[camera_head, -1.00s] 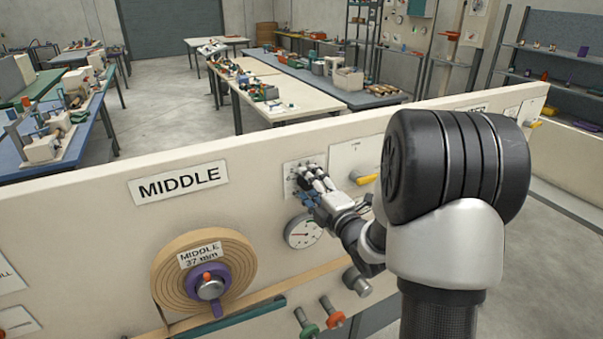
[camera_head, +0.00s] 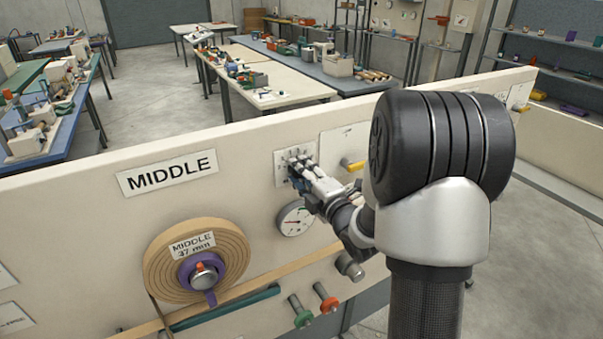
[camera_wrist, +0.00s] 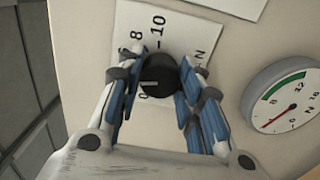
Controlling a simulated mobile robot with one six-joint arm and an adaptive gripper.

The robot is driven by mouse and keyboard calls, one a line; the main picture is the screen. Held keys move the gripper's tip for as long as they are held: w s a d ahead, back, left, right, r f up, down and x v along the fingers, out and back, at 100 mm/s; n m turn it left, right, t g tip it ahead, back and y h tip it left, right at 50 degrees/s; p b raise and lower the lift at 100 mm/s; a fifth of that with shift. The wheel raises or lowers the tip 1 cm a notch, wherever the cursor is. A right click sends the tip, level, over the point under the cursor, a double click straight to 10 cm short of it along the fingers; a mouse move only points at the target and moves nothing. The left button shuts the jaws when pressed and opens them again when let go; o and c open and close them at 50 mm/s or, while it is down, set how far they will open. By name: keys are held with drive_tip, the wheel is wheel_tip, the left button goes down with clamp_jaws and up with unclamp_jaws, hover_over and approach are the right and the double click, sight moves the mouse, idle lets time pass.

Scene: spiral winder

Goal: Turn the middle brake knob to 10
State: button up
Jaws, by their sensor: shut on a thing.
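The black brake knob (camera_wrist: 158,75) sits on a white dial plate (camera_wrist: 133,38) in the wrist view. In the head view my gripper (camera_head: 302,166) is at the dial plate (camera_head: 283,177), right of the MIDDLE sign (camera_head: 167,174), and covers the knob.
A round gauge (camera_head: 295,219) is just below the dial plate; it also shows in the wrist view (camera_wrist: 292,100). A yellow lever (camera_head: 354,166) is close on the right. A tape roll (camera_head: 160,268) and green (camera_head: 303,319) and orange (camera_head: 329,304) knobs are lower down.

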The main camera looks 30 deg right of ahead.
drive_tip(key=shift+c, duration=0.5)
drive_tip(key=shift+m+b, duration=0.3)
drive_tip(key=shift+b, duration=0.1)
drive_tip(key=shift+a+m+b, duration=0.1)
drive_tip(key=shift+m+b, duration=2.55)
drive_tip(key=shift+m, duration=5.95)
drive_tip(key=o, duration=1.1)
drive_tip(key=shift+c, duration=0.2)
